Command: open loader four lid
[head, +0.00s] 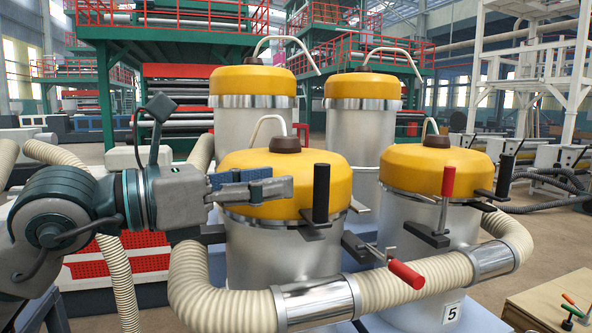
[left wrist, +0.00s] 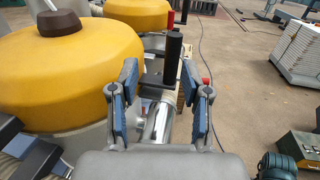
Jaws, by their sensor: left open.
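The front left loader (head: 270,255) is a grey cylinder with a shut yellow lid (head: 265,160) and a dark cap on top. No number shows on it. An upright black handle (head: 321,193) stands at its right rim. My left gripper (head: 278,188) is in front of this lid, its fingers pointing right toward the handle. In the left wrist view, the lid (left wrist: 75,75) lies left of my open left gripper (left wrist: 158,78). The black handle (left wrist: 172,60) shows between the fingertips, beyond them and apart from them. My right gripper is not in view.
The front right loader (head: 420,215) carries a "5" label and an upright red handle (head: 448,181). Another red handle (head: 406,275) lies low between the front loaders. A ribbed hose (head: 400,285) runs across the front. Two yellow-lidded loaders stand behind.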

